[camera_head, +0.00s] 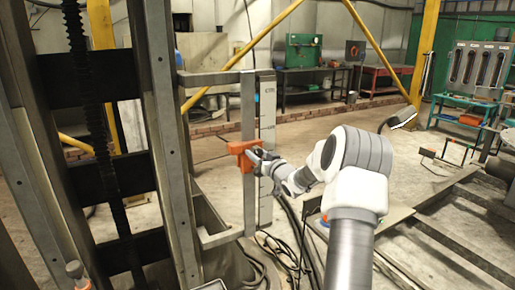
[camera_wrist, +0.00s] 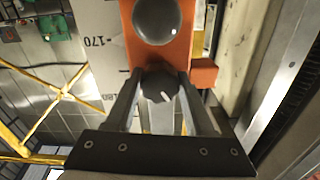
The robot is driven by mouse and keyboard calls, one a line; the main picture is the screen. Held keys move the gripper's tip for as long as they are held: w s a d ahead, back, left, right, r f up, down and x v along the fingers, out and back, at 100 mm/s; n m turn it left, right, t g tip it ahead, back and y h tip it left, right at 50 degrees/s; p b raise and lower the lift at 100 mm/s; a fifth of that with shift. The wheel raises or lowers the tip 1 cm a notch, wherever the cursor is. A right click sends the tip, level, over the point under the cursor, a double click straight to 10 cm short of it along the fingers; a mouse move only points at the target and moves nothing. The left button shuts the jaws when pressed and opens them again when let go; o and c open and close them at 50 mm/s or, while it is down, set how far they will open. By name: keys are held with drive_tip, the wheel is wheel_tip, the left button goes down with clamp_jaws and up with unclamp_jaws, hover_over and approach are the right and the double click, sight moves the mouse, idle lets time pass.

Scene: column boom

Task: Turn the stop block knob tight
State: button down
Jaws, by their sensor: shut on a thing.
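The orange stop block (camera_head: 243,149) sits on an upright grey rail in the head view. In the wrist view the stop block (camera_wrist: 180,52) fills the top middle. The small dark knob (camera_wrist: 158,86), with a white line on its face slanting down to the right, sits at the block's lower end. A larger dark round knob (camera_wrist: 156,18) is above it in the wrist view. My gripper (camera_wrist: 159,78) has one finger on each side of the small knob and is shut on it. In the head view my gripper (camera_head: 261,158) reaches the block from the right and hides the knob.
A pale scale strip (camera_head: 266,130) with printed numbers stands upright beside the rail. Heavy steel columns (camera_head: 165,150) stand to the left. Cables (camera_head: 290,235) lie on the floor below. A workbench (camera_head: 310,75) stands at the back, and open floor lies before it.

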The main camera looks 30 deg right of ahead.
drive_tip(key=m+p, duration=0.3)
drive_tip(key=m, duration=0.2)
idle(0.5)
drive_tip(key=shift+c, duration=1.3)
unclamp_jaws()
drive_tip(key=s+a, duration=0.1)
drive_tip(key=s, duration=1.6)
drive_tip(key=shift+s+p, duration=0.25)
drive_tip(key=shift+p, duration=0.05)
